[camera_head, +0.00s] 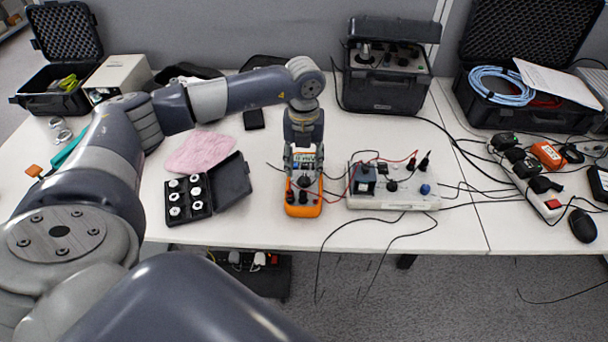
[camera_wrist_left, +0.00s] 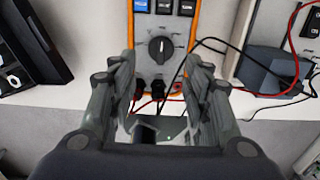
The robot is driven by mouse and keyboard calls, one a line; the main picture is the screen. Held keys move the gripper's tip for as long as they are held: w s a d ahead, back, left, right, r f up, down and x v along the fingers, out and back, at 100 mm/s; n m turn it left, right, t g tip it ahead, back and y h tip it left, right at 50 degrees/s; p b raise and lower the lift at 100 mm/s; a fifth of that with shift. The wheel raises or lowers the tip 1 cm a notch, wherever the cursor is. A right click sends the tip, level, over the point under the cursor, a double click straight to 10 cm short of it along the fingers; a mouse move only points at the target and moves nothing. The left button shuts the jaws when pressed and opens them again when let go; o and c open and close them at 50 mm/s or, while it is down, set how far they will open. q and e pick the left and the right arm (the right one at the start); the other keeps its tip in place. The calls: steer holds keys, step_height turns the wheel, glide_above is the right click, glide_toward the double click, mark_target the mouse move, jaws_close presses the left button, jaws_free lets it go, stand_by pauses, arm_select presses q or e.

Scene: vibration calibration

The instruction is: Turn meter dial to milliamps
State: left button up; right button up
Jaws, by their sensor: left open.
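The orange multimeter (camera_head: 303,208) lies on the white table near its front edge. Its dark round dial (camera_wrist_left: 160,48) shows clearly in the left wrist view, with a light pointer mark on it. Below the dial, black and red leads are plugged into the meter's sockets. My left gripper (camera_head: 304,172) reaches down over the meter and hides part of its face in the head view. In the left wrist view the left gripper (camera_wrist_left: 160,70) is open, with its fingers apart on either side of the meter's lower part. The dial lies between and slightly beyond the fingertips. My right gripper is not in view.
A white test unit (camera_head: 410,200) with wires stands right of the meter. An open black case (camera_head: 235,180) with several white pieces lies to the left, beside a pink cloth (camera_head: 200,152). A black instrument box (camera_head: 388,92) stands behind. Loose cables hang over the table's front edge.

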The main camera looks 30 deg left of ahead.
mark_target(304, 180)
arm_select(q)
steer(key=shift+f, duration=2.7)
steer(key=c, duration=1)
